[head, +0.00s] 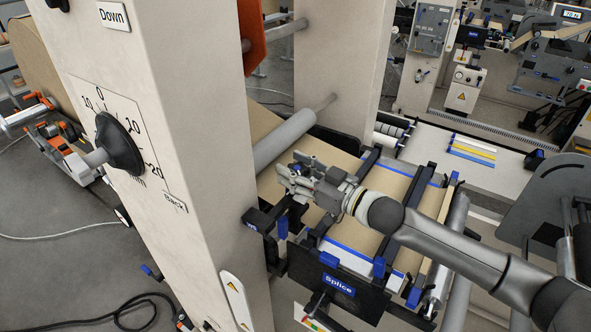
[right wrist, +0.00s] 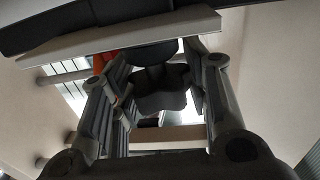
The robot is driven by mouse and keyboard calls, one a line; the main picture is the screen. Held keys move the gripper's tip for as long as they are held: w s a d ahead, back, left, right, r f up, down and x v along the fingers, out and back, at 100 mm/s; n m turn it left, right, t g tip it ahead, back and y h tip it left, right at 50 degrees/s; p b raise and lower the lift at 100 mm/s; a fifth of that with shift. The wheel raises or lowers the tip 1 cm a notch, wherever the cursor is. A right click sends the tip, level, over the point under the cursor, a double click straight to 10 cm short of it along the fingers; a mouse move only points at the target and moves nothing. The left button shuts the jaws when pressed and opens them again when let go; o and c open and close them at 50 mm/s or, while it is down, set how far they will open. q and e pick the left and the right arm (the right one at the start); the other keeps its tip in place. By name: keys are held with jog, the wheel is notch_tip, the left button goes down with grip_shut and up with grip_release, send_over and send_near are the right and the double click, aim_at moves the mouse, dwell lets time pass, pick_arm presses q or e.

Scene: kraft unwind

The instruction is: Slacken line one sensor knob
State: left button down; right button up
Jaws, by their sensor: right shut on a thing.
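My right gripper (head: 292,178) reaches in from the right over the web of brown paper, beside the beige column. In the right wrist view its two fingers (right wrist: 163,82) stand on either side of a dark lobed knob (right wrist: 160,92), which I take as the sensor knob, and are shut on it. In the head view the gripper covers this knob, and I cannot read any line label on it. A dark bracket (head: 264,219) with a blue-ended part sits just below the gripper. My left gripper is in neither view.
The beige column (head: 205,130) bears a large black dial knob (head: 120,145) with a scale. The splice table's sign (head: 338,285) and blue-marked bars lie under my right arm. A grey roller (head: 284,138) is close behind the gripper. Cables lie on the floor at left.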

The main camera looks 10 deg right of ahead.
jog(key=shift+f+n+g+y, duration=0.2)
jog(key=shift+n+g+y, duration=1.6)
jog(key=shift+g, duration=0.3)
jog(key=g, duration=0.1)
jog(key=n+g+y+b, duration=0.1)
jog(key=n+g, duration=0.1)
jog(key=shift+s+f+g+y+b, duration=0.1)
jog(key=shift+f+g+y+b, duration=0.2)
jog(key=shift+b, duration=0.1)
jog(key=n+g+b, duration=0.2)
jog(key=g+b, duration=0.1)
jog(key=n+g+b, duration=0.2)
jog(key=g+b, duration=0.1)
jog(key=b, duration=0.1)
jog(key=n+g+b, duration=0.2)
jog(key=g+b, duration=0.1)
jog(key=shift+s+a+f+n+y+b, duration=0.2)
jog(key=shift+s+f+n+y+b, duration=0.1)
jog(key=shift+y+b, duration=0.1)
jog(key=shift+r+n+g+b, duration=0.25)
jog(key=shift+n+g+b, duration=0.25)
jog(key=shift+g+b, duration=0.45)
jog(key=shift+r, duration=0.1)
jog(key=o, duration=1)
jog(key=shift+w+r, duration=0.1)
jog(key=shift+o, duration=0.2)
jog(key=shift+d+r, duration=0.1)
